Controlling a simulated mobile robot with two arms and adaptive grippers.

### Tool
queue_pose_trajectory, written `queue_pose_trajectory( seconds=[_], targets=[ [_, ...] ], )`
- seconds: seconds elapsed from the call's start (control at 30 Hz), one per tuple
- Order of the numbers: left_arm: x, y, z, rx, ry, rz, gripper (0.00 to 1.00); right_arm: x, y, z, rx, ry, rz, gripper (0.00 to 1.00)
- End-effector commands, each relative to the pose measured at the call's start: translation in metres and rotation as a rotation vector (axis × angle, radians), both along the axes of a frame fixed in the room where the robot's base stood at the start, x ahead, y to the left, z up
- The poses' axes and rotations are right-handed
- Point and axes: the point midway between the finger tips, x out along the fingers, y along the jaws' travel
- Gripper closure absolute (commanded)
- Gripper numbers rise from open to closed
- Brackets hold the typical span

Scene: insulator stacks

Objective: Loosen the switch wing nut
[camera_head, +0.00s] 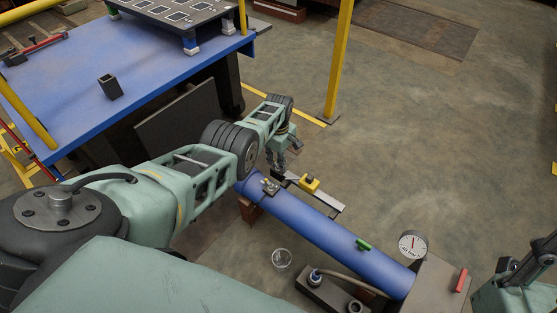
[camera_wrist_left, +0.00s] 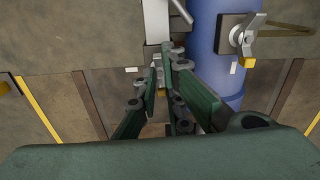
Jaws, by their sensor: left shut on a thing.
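My left gripper (camera_head: 281,165) points down beside the far end of the blue pipe (camera_head: 325,229), at a narrow metal bar (camera_head: 330,196) with a yellow block (camera_head: 309,184). In the left wrist view its green fingers (camera_wrist_left: 164,62) are closed together on a small grey part at the bar (camera_wrist_left: 156,22). The fingers hide most of that part, so I cannot tell its shape. A grey wing-shaped nut (camera_wrist_left: 246,36) on a square plate stands on the pipe, right of and apart from the fingers. Part of my right arm (camera_head: 515,285) shows at the lower right; its fingertips are unclear.
A round gauge (camera_head: 412,244) stands at the pipe's near end, by a box with a red handle (camera_head: 461,281). A blue table (camera_head: 60,100) is at the left; a yellow post (camera_head: 338,65) stands behind. Floor at right is clear.

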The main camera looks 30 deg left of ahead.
Motion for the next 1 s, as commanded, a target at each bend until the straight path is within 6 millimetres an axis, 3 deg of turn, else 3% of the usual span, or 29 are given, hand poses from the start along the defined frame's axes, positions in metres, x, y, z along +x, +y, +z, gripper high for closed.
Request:
queue_pose_trajectory(
  seconds=[0.57,0.6,0.8,1.0],
  targets=[
    [-0.0002,-0.0005,-0.0003,-0.001,0.001,0.034,1.0,-0.0002,-0.0003,0.0004,0.001,-0.001,-0.001,0.6],
    [-0.0002,-0.0005,-0.0004,-0.001,0.001,0.034,0.9,-0.0002,-0.0003,0.0004,0.001,-0.001,-0.001,0.6],
    [-0.0002,-0.0004,-0.0003,0.0,0.001,0.033,0.73,-0.0001,-0.0003,0.0002,0.001,0.0,-0.001,0.6],
    [0.0,-0.0002,-0.0001,0.0,0.0,0.033,0.73,0.0,-0.0003,-0.0004,0.0,0.002,-0.001,0.6]
  ],
)
